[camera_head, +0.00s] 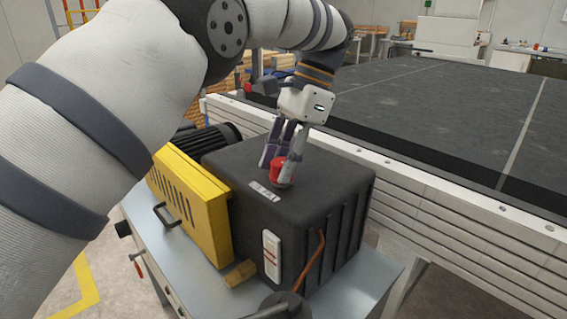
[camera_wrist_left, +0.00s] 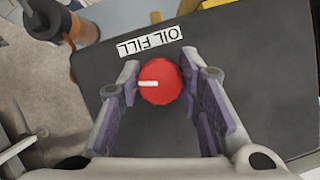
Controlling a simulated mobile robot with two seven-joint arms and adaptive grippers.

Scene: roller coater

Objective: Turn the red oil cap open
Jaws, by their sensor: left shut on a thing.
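The red oil cap (camera_head: 277,170) sits on top of the black box-shaped unit (camera_head: 335,180), beside a white label. In the left wrist view the round red cap (camera_wrist_left: 160,82) carries a short white mark, and the label (camera_wrist_left: 150,40) reads "OIL FILL". My left gripper (camera_head: 281,165) reaches down from above and is shut on the cap. Its purple-padded fingers (camera_wrist_left: 161,88) stand on either side of the cap in the wrist view. The far side of the cap is partly hidden by a finger in the head view. My right gripper is not in view.
A yellow guard (camera_head: 190,205) with a black handle stands left of the black unit, on a grey metal table (camera_head: 350,290). A long conveyor (camera_head: 430,110) with a pale side frame runs behind. A black motor (camera_head: 205,138) sits behind the guard.

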